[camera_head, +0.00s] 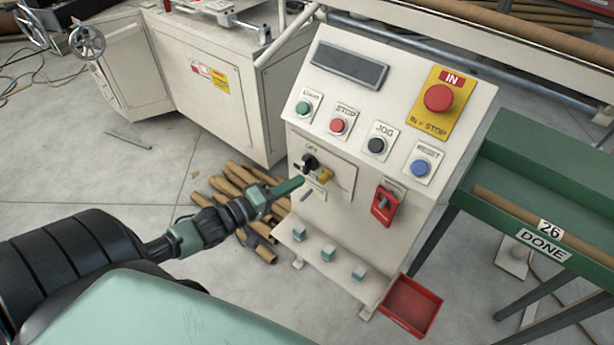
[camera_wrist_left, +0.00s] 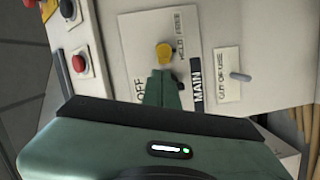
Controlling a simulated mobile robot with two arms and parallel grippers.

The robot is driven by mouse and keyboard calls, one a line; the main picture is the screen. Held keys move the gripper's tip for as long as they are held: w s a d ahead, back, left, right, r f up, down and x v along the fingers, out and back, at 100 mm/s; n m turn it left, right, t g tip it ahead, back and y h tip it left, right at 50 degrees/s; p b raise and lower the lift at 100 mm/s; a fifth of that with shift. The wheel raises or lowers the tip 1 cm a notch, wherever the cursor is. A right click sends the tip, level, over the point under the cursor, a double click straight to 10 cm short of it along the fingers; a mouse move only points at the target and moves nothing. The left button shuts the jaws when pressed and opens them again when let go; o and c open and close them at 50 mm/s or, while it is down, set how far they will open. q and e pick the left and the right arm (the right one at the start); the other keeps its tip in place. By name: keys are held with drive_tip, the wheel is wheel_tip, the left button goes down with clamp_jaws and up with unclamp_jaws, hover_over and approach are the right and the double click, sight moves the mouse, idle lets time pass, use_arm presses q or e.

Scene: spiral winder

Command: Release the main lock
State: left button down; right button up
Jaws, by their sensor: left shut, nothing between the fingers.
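The main switch plate (camera_head: 343,178) is on the lower left of the cream control cabinet, with a black knob (camera_head: 309,162) and a yellow knob (camera_head: 325,175). In the left wrist view the yellow knob (camera_wrist_left: 165,53) sits beside the lettering HOLD and FREE, near a black MAIN label (camera_wrist_left: 196,80) and the word OFF. My left gripper (camera_head: 298,183) is shut and empty, its fingertips just in front of the plate, close to both knobs. The fingers (camera_wrist_left: 161,88) cover part of the plate in the wrist view; I cannot tell if they touch a knob. My right gripper is not in view.
Above are the red emergency button (camera_head: 438,98) and green, red, black and blue buttons. A red switch (camera_head: 384,203) is to the right. Teal cubes (camera_head: 328,253) stand on the lower ledge, by a red tray (camera_head: 411,306). Cardboard tubes (camera_head: 262,250) lie on the floor.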

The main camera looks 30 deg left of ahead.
sight(321, 170)
use_arm(q)
drive_tip(key=shift+x, duration=2.1)
drive_tip(key=d+p, duration=0.3)
drive_tip(key=d, duration=0.1)
drive_tip(key=shift+s+d+r, duration=0.15)
drive_tip(key=shift+s+d+f, duration=0.1)
drive_tip(key=shift+d+f, duration=0.1)
drive_tip(key=shift+d, duration=0.15)
drive_tip(key=shift+d, duration=0.1)
